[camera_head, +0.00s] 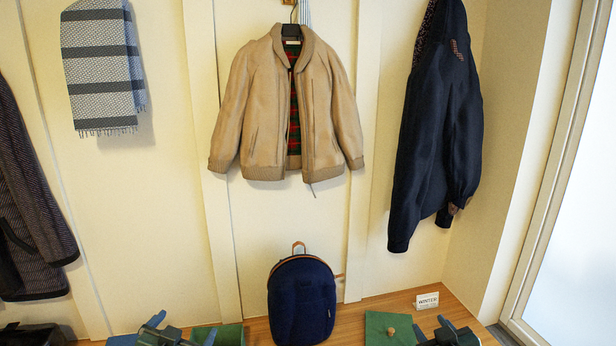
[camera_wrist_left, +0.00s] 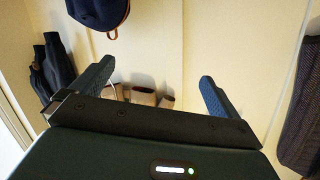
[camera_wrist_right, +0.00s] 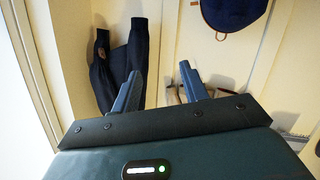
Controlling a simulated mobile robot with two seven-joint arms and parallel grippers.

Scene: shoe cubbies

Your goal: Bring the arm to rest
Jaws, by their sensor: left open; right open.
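My left gripper (camera_head: 172,331) shows at the bottom edge of the head view, left of the navy backpack. In the left wrist view its two blue fingers (camera_wrist_left: 158,73) stand wide apart with nothing between them. My right gripper (camera_head: 447,331) shows at the bottom edge, right of the backpack. In the right wrist view its fingers (camera_wrist_right: 160,71) stand apart and hold nothing. Most of both arms lies outside the head view.
The navy backpack (camera_head: 302,302) stands on the wooden bench top (camera_head: 370,304) between my grippers. Green items (camera_head: 388,327) lie near both grippers; one has a wooden knob. A small sign (camera_head: 427,300) stands at right. A tan jacket (camera_head: 265,110), dark coat (camera_head: 437,140) and scarf (camera_head: 100,65) hang behind.

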